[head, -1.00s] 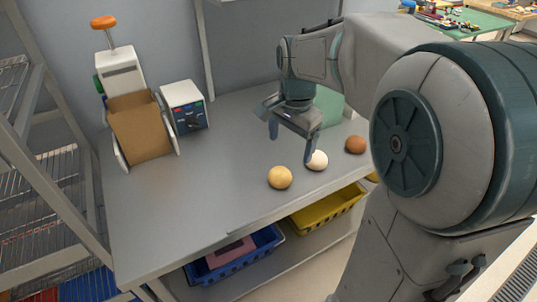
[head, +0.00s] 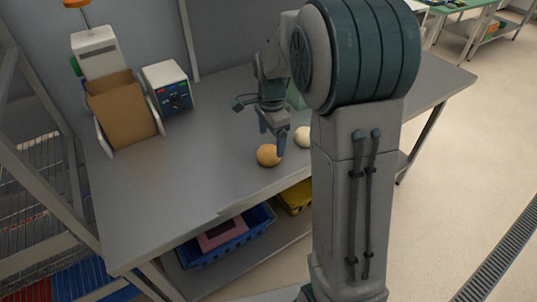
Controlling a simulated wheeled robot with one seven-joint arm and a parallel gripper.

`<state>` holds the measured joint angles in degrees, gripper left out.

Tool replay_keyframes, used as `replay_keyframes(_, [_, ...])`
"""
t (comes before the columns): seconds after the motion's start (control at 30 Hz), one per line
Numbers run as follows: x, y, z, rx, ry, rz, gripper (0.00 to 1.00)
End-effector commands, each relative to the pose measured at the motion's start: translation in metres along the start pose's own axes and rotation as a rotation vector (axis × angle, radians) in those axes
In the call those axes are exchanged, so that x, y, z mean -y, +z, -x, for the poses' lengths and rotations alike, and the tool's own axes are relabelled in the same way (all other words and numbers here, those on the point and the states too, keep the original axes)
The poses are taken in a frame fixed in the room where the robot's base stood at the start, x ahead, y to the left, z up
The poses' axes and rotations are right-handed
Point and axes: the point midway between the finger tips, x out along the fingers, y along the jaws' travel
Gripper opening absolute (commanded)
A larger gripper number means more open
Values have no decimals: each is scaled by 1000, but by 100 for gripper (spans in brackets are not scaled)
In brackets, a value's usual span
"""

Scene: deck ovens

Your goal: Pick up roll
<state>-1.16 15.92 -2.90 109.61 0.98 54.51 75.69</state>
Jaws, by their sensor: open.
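A golden-tan roll (head: 266,157) lies on the grey metal table near its front edge. A paler, whitish roll (head: 302,137) lies just to its right, partly covered by my arm. My gripper (head: 272,141) points down with its fingers apart, at the golden-tan roll. One fingertip overlaps that roll's upper right edge in the picture; I cannot tell if it touches. Nothing shows between the fingers.
A brown angled board in a stand (head: 122,112) and a white control box (head: 167,88) stand at the back left of the table (head: 190,165). Blue (head: 228,240) and yellow (head: 296,197) crates sit on the shelf below. The table's left middle is clear.

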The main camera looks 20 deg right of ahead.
Motion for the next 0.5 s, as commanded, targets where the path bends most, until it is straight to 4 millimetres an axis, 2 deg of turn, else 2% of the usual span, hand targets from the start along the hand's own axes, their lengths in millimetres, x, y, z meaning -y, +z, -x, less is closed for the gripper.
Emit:
replay_keyframes(0.3, [-3, -1, -42, 1, 3, 0, 83])
replay_keyframes(0.5, [-3, -1, -52, 0, 0, 0, 83])
